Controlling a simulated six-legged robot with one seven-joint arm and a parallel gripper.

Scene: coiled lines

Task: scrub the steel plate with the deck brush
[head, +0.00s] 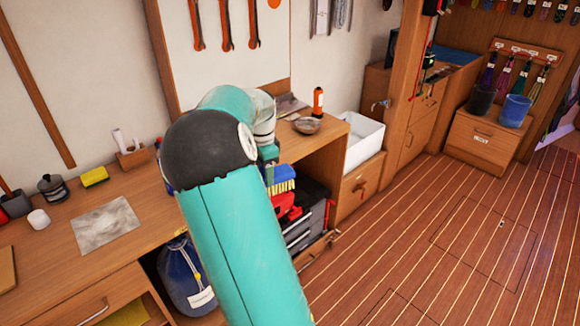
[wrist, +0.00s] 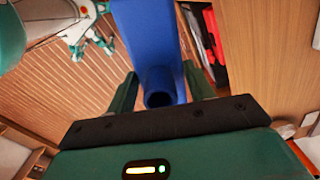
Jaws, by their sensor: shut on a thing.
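The steel plate (head: 105,226) is a grey, smudged square lying flat on the wooden bench at the left. The deck brush (head: 282,175) has a blue body and yellow bristles that point down; it shows past my arm, near the right part of the bench. In the wrist view the blue brush (wrist: 146,35) runs between the green fingers of my gripper (wrist: 160,88), which is shut on it. In the head view my teal arm hides most of the gripper. The brush is well to the right of the plate, apart from it.
A bowl (head: 307,125), orange flashlight (head: 318,102) and white bin (head: 362,140) are at the right. A toolbox (head: 305,228) sits under the bench. The right floor is clear.

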